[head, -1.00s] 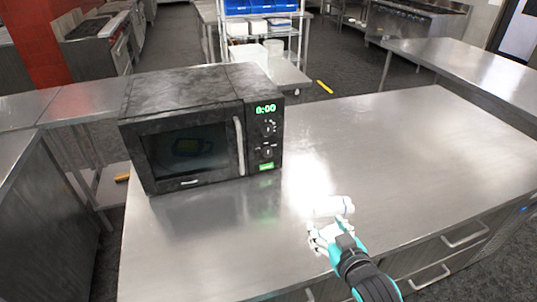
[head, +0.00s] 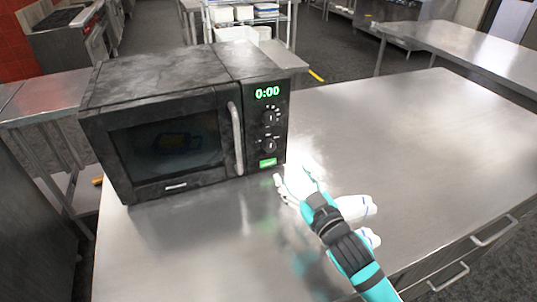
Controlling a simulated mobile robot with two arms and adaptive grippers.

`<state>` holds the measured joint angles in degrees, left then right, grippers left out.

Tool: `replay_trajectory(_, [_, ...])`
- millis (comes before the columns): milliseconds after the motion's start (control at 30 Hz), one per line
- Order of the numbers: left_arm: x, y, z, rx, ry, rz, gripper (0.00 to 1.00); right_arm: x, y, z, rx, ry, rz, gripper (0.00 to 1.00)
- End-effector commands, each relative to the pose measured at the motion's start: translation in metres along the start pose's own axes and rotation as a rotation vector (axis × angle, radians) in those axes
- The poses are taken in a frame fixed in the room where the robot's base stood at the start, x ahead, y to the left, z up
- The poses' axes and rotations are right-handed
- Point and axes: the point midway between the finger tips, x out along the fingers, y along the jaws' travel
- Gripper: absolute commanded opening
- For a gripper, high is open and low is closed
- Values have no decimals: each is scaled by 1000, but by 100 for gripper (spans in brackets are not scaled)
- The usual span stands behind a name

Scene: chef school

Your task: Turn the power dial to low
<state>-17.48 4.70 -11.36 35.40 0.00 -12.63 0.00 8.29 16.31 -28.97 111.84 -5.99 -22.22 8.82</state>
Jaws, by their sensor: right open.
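The black microwave (head: 160,135) stands on the steel counter with its door shut. Its control panel at the right side has an upper dial (head: 269,118) and a lower dial (head: 270,146), below a green display (head: 267,93) reading 0:00. The labels are too small to read, so I cannot tell which is the power dial or its setting. My right gripper (head: 283,181) is open and empty, low in front of the panel's bottom right corner, apart from both dials. My left gripper is not in view.
A green button (head: 268,162) sits under the lower dial. The vertical door handle (head: 236,138) sticks out left of the panel. The steel counter (head: 410,130) is clear to the right. White rounded parts beside my right wrist are unclear.

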Motion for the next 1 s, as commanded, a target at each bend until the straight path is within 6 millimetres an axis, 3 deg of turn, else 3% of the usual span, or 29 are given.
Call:
replay_trajectory(33, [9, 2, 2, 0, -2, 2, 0, 0, -2, 8, 0, 1, 0, 56])
replay_trajectory(233, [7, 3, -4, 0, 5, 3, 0, 11, -2, 7, 0, 2, 1, 56])
replay_trajectory(700, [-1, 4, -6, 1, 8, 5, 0, 98, -2, 6, -1, 2, 0, 56])
replay_trajectory(1000, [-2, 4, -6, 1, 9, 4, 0, 120, -2, 7, -1, 2, -1, 56])
